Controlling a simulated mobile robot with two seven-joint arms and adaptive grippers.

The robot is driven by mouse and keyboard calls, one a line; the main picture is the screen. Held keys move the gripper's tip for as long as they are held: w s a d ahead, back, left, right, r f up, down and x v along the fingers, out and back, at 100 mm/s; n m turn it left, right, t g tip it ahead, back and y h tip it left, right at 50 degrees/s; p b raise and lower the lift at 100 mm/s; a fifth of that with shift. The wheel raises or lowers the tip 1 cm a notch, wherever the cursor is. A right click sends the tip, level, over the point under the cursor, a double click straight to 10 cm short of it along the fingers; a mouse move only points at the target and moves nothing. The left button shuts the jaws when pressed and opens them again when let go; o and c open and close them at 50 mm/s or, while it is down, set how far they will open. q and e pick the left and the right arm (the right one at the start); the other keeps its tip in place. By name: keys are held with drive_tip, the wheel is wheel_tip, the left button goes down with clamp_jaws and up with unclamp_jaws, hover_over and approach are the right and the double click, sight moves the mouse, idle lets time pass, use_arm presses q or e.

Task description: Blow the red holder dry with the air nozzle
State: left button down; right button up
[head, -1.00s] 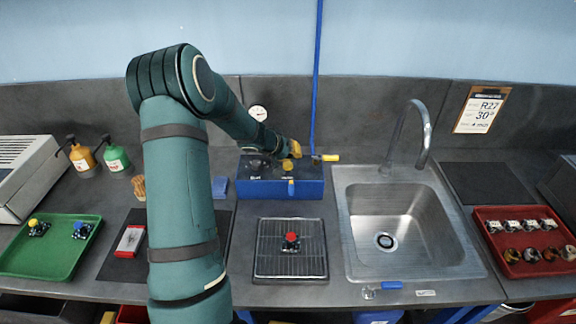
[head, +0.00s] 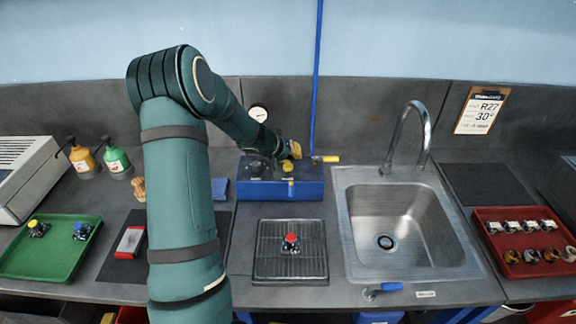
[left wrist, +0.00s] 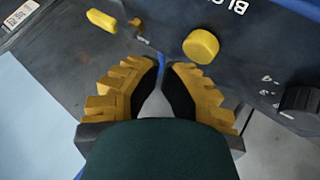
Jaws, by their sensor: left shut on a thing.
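The red holder (head: 291,238) sits on the wire rack of a dark tray (head: 262,268) at the front middle of the bench. My left gripper (head: 295,150) is at the top back of a blue box (head: 310,188), well behind the holder. In the left wrist view the gripper's fingers (left wrist: 162,68) come together on a thin blue part, mostly hidden between them; I cannot tell whether it belongs to the air nozzle. A round yellow knob (left wrist: 200,46) and a yellow lever (left wrist: 101,20) are close to the fingertips, apart from them. My right gripper is out of view.
A blue hose (head: 315,90) hangs down the wall behind the box. A sink (head: 355,225) with a tall tap (head: 427,130) lies right of the rack. A red tray (head: 500,265) is at far right, a green tray (head: 40,267) at far left. My left arm hides part of the bench.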

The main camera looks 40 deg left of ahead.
use_arm(q)
drive_tip(key=shift+f, duration=0.15)
drive_tip(key=shift+f, duration=0.25)
drive_tip(key=shift+f, duration=0.7)
idle(1.0)
drive_tip(key=shift+r, duration=0.1)
drive_tip(key=shift+r+p, duration=1)
drive_tip(key=shift+p, duration=0.5)
